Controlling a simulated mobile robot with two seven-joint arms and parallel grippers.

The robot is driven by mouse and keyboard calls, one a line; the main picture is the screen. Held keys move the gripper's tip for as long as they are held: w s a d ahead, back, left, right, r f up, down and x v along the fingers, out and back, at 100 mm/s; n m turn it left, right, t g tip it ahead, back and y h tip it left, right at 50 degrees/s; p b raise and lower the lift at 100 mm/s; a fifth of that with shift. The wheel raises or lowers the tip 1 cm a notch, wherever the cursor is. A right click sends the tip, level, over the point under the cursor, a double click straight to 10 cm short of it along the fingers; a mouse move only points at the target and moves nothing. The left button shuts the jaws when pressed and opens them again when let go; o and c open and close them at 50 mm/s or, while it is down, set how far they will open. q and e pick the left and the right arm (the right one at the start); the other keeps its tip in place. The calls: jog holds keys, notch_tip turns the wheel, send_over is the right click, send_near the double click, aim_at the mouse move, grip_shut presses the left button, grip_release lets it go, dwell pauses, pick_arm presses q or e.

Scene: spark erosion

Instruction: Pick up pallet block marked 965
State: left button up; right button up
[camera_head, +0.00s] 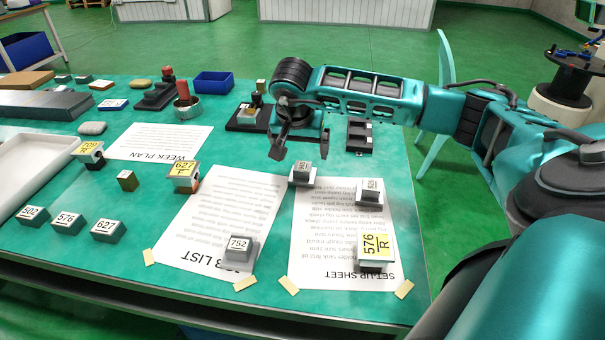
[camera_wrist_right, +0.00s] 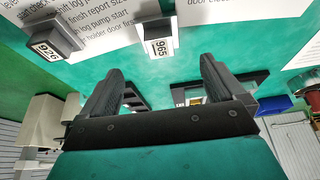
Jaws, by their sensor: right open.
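The pallet block marked 965 (camera_head: 302,173) is a grey block with a white label on a pale base. It stands at the top edge of the set-up sheet (camera_head: 330,240). In the right wrist view the block (camera_wrist_right: 160,38) shows its 965 label beyond the fingertips, about midway between them. My right gripper (camera_head: 303,148) is open and empty, just behind the block and apart from it. It also shows in the right wrist view (camera_wrist_right: 160,72), its two fingers spread. My left gripper is not in view.
A similar block marked 926 (camera_wrist_right: 55,42) stands right of 965 in the head view (camera_head: 370,191). Blocks 752 (camera_head: 239,249), 576 R (camera_head: 374,250) and 627 F (camera_head: 184,177) stand nearby. A dark fixture (camera_head: 359,136) lies behind. Bare table (camera_head: 414,280) shows at the right.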

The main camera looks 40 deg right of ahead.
aim_at(302, 166)
jog(key=x, duration=0.8)
jog(key=shift+f, duration=0.35)
jog(key=c, duration=1.5)
jog(key=shift+r, duration=0.1)
jog(key=shift+r, duration=0.1)
